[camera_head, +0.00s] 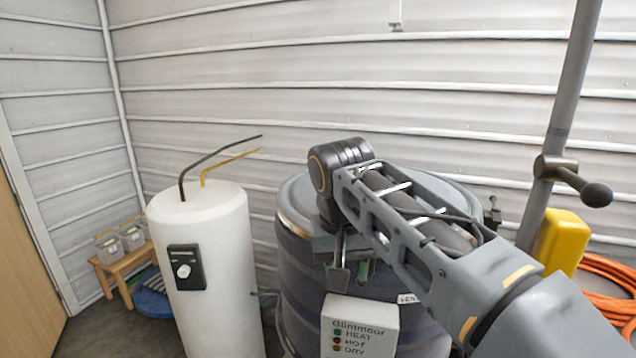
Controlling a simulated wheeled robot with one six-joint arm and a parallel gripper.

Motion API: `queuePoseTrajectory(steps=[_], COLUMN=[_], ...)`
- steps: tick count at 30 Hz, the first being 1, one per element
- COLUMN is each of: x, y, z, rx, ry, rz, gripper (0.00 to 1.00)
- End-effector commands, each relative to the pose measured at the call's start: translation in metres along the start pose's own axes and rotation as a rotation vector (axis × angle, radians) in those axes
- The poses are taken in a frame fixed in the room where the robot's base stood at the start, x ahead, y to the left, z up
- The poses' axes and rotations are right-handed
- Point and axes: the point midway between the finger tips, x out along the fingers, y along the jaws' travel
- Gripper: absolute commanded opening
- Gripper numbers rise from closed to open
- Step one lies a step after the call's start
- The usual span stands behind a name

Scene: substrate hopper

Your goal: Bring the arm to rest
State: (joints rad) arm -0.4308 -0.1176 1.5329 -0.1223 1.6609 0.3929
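My arm reaches in from the lower right, over the big dark drum (300,290), to a dark rounded joint above the drum's left part. My gripper (349,268) seems to be the grey block and short finger-like parts hanging below that joint, in front of the drum's upper wall. A small green piece shows beside them; I cannot tell whether it is held. The finger gap is not clear. My arm hides much of the drum's lid (294,203).
A white cylindrical tank (215,285) with two bent pipes stands left of the drum. A labelled control box (358,327) is on the drum's front. At right are a grey pole (560,110) with a knobbed handle, a yellow box (562,243) and an orange hose (608,275). A wooden stool (122,262) holds bins.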

Motion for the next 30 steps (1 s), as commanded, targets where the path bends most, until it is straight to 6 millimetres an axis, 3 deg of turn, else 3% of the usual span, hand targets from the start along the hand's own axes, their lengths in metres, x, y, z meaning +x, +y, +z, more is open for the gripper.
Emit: queuePoseTrajectory(steps=[8, 12, 18, 22, 30], x=[0.077, 0.131, 0.196, 0.217, 0.213], y=[0.014, 0.037, 0.072, 0.089, 0.102], z=[0.010, 0.032, 0.075, 0.099, 0.102], rx=[-0.127, -0.146, -0.080, -0.003, 0.053], ry=[0.118, 0.203, 0.283, 0.286, 0.316], rz=[-0.077, -0.105, -0.107, -0.096, -0.082], gripper=[0.40, 0.40, 0.40, 0.40, 0.40])
